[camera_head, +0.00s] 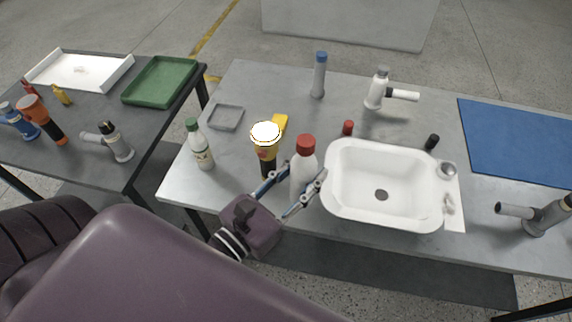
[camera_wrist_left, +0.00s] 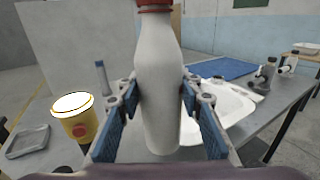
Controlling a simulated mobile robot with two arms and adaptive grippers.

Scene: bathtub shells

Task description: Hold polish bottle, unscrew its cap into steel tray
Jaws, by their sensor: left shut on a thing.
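The polish bottle (camera_head: 303,165) is white with a red cap (camera_head: 306,145). It is upright at the left side of the white sink. My left gripper (camera_head: 303,178) is shut on the bottle's body, one finger on each side. In the left wrist view the bottle (camera_wrist_left: 158,75) stands between the blue finger pads, its red cap (camera_wrist_left: 155,4) on top, cut by the frame edge. I cannot tell whether its base touches the table. The small grey steel tray (camera_head: 226,130) lies at the table's left rear and looks empty. My right gripper is not in view.
A yellow lamp with a glowing top (camera_head: 266,134) stands just left of the polish bottle. A green-capped bottle (camera_head: 201,148) stands near the tray. The white sink (camera_head: 340,195) is close on the right. A blue-capped bottle (camera_head: 318,78) stands behind.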

